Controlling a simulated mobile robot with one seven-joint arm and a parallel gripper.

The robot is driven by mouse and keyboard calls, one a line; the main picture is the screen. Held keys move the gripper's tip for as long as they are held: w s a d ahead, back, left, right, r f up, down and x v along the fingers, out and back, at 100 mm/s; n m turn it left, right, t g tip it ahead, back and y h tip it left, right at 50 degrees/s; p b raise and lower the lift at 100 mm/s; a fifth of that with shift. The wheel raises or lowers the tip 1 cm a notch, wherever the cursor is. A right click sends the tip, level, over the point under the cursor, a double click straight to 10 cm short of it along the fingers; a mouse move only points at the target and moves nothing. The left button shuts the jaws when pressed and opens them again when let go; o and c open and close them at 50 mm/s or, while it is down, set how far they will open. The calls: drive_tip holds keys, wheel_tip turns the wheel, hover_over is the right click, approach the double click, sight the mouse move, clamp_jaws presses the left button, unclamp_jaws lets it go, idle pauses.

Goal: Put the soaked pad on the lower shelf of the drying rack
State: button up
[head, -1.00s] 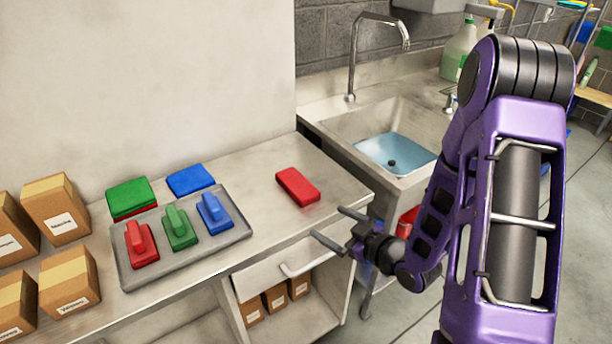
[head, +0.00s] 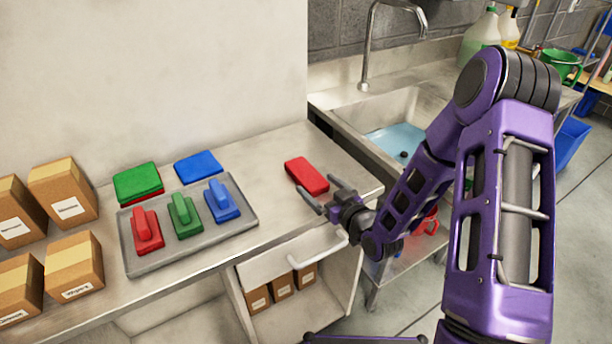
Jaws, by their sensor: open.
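A single red pad (head: 303,173) lies flat on the steel counter near its right end, beside the sink. I cannot tell from its look whether it is wet. My gripper (head: 317,190) is open and empty, with its two fingers at the near right side of this pad. I cannot tell whether they touch it. A green pad (head: 136,177) lies on a red one further left, and a blue pad (head: 198,166) lies beside them. I cannot make out a drying rack with a lower shelf for certain.
A grey tray (head: 250,211) holds red, green and blue handled blocks. Cardboard boxes (head: 73,265) stand at the left. The sink (head: 360,114) holds water behind my arm.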

sight(309, 176)
drive_tip(key=shift+x, duration=2.75)
drive_tip(key=shift+d+f, duration=0.1)
drive_tip(key=c, duration=1.5)
